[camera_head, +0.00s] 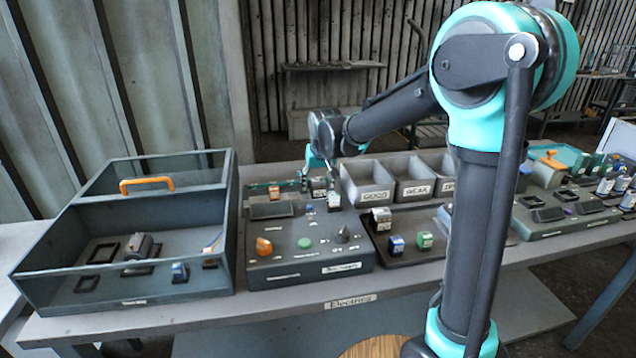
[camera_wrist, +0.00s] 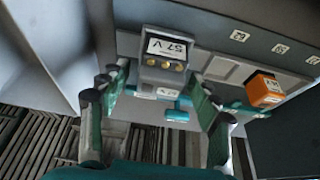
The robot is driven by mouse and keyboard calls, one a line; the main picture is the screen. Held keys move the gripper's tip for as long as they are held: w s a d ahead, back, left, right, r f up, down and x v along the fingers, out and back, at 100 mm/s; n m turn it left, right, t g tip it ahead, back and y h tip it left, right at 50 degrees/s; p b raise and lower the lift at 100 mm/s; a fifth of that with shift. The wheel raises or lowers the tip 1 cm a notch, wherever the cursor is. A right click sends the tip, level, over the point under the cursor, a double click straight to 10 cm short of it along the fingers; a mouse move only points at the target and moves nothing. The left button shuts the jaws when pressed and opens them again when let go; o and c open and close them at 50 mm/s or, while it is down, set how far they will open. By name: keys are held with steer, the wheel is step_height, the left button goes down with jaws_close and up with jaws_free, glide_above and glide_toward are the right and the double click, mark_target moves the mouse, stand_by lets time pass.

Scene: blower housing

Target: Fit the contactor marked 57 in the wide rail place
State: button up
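The grey contactor marked 57 (camera_wrist: 163,68) shows in the wrist view with a white label and brass-coloured terminals. It is between the two fingers of my gripper (camera_wrist: 160,76), which stand wide apart at its sides. I cannot tell whether the fingertips touch it. In the head view my gripper (camera_head: 318,168) points down at the back of the grey control panel (camera_head: 290,268), over the rail area. A grey block, probably the contactor (camera_head: 319,185), shows just under it. How the contactor sits on the rail is hidden.
An orange-topped device (camera_head: 274,193) sits on the rail to the left; it also shows in the wrist view (camera_wrist: 264,90). An open dark box (camera_head: 130,302) stands left. Grey bins (camera_head: 368,194) stand right, behind a tray (camera_head: 405,258) with several small devices.

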steer(key=v, duration=1.2)
steer(key=shift+s, duration=0.1)
